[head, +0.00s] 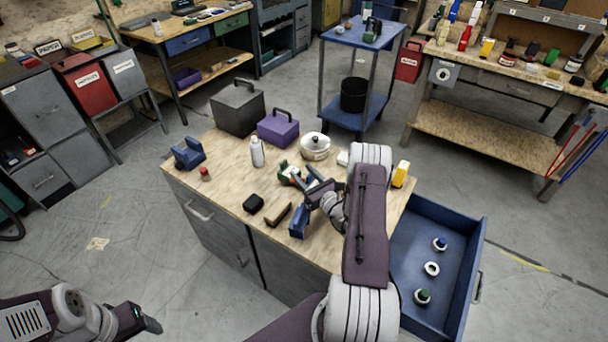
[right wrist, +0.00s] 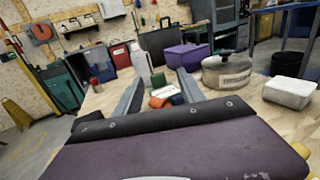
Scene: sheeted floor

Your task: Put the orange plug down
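A small orange piece, which looks like the orange plug (right wrist: 158,102), shows between the fingers of my right gripper (right wrist: 160,80) in the right wrist view. The fingers stand wide apart, with gaps beside the orange piece. In the head view my right gripper (head: 304,182) is low over the middle of the workbench (head: 232,182), and the orange piece is partly hidden by it. A green item (head: 283,169) is close beside it. My left gripper (head: 142,318) is at the bottom left, away from the bench; its finger gap is unclear.
A blue item (head: 298,222), a black block (head: 253,204) and a brush-like item (head: 278,215) lie near the front edge. A white bottle (head: 257,152), pot (head: 315,147) and purple box (head: 278,129) stand behind. An open blue drawer (head: 408,275) holds small parts.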

